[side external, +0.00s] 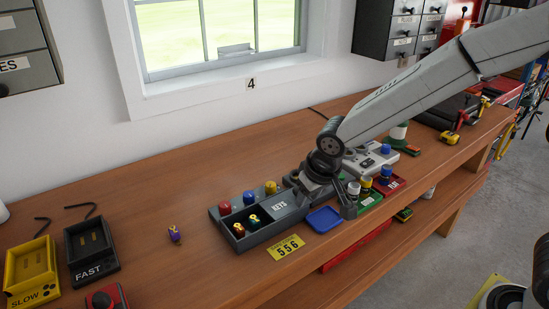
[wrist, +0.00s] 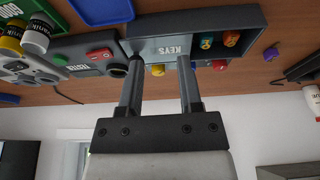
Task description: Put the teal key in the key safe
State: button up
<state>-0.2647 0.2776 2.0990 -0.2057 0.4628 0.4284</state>
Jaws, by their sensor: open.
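The key safe is a dark grey open box (side external: 272,226) with a compartment on its left and a panel marked KEYS on its right; the wrist view shows it at the top (wrist: 262,22). The teal key (side external: 254,223) rests in the left compartment beside a red key (side external: 239,231). In the wrist view the teal key (wrist: 206,41) also shows inside the box. A purple key (side external: 175,234) is on the bench left of the box. My gripper (side external: 322,198) is open and empty at the box's right end; its fingers (wrist: 160,65) show by the KEYS panel.
Red, blue (side external: 249,198) and yellow round tops stand along the box's back side. A blue tray (side external: 324,219) is at its front right. Bottles and a grey device (side external: 372,160) crowd the right. Free bench lies left of the purple key.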

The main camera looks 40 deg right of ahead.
jog(key=s+d+f+g, duration=0.1)
jog(key=s+d+f, duration=0.1)
jog(key=s+d, duration=0.7)
jog(key=s, duration=0.4)
jog(key=shift+s+d+f, duration=0.25)
jog(key=shift+d+f, duration=0.05)
jog(key=shift+f, duration=0.1)
